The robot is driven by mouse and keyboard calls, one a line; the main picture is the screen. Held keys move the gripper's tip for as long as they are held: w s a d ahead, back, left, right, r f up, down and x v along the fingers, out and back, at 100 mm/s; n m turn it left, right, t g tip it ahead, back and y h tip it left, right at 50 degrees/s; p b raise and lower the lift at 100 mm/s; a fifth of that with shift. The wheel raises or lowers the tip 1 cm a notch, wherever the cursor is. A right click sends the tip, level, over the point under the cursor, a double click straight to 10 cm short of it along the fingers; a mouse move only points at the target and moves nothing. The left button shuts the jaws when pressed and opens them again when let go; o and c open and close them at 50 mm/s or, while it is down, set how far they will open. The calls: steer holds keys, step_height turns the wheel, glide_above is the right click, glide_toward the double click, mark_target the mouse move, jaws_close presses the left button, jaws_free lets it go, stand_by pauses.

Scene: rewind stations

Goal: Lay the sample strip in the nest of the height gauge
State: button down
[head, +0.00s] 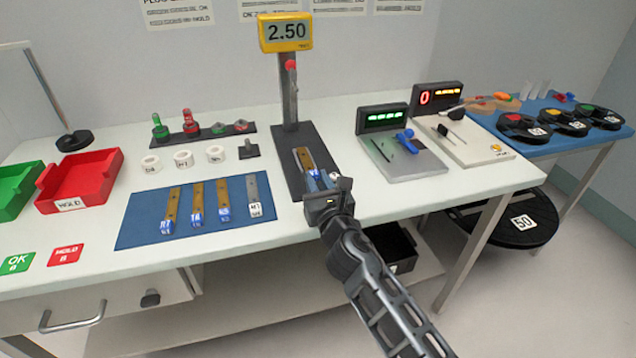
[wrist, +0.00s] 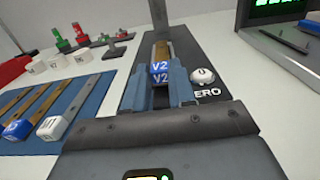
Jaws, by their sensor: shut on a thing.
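The height gauge (head: 290,106) stands mid-bench, with a dark base plate, a post and a yellow display (head: 286,32) reading 2.50. A brass-coloured sample strip (head: 304,157) with a blue end block marked V2 lies lengthwise over the base, toward the post. My gripper (head: 320,180) is shut on its blue block, at the front of the base. In the wrist view, the fingers flank the V2 block (wrist: 160,72), and the brass part (wrist: 162,50) points away. The nest is hidden, and I cannot tell whether the strip touches it.
A white ZERO button (wrist: 203,76) sits right of the fingers. A blue mat (head: 140,231) with several labelled strips lies to the left. A red tray (head: 80,178) is further left. A grey device with a green display (head: 383,118) stands to the right.

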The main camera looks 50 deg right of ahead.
steer(key=c, duration=0.9)
jaws_free()
steer(key=shift+s+f, duration=0.1)
steer(key=shift+f, duration=0.55)
steer(key=shift+c, duration=0.2)
steer(key=shift+r+p, duration=0.75)
steer(key=b+v, duration=0.2)
steer(key=v, duration=0.9)
steer(key=shift+s+a+r, duration=0.2)
steer(key=shift+s+a, duration=0.05)
steer(key=shift+s, duration=0.05)
